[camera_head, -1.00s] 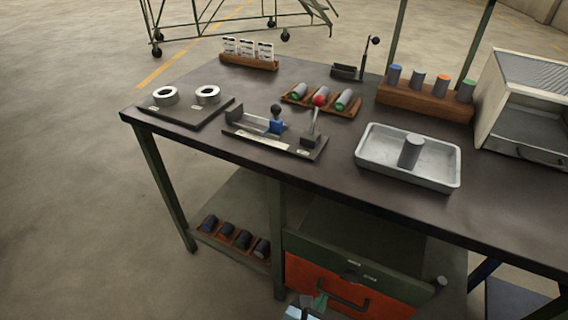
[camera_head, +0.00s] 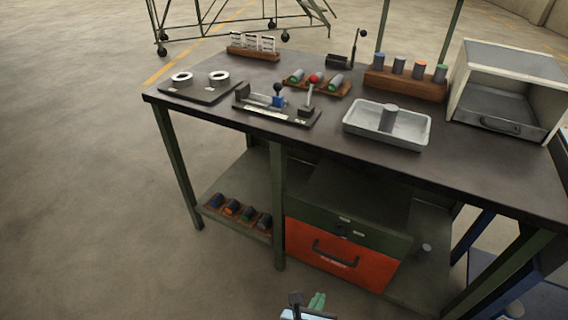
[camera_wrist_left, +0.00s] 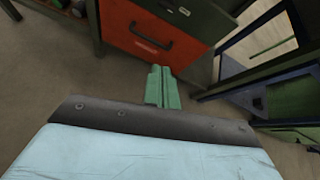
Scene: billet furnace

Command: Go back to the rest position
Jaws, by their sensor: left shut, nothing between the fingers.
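My left gripper (camera_head: 317,301) shows at the bottom edge of the head view, low in front of the workbench and apart from it. Its green fingers are together with nothing between them. In the left wrist view the shut fingers (camera_wrist_left: 162,88) point toward the bench's orange drawer (camera_wrist_left: 150,38), over the floor.
The workbench (camera_head: 300,149) stands ahead. On it are a metal tray (camera_head: 354,127) with a grey cylinder, a clamp fixture (camera_head: 262,115), a wooden rack (camera_head: 405,87) of cylinders and an open furnace box (camera_head: 460,115). The floor at left (camera_head: 80,200) is clear.

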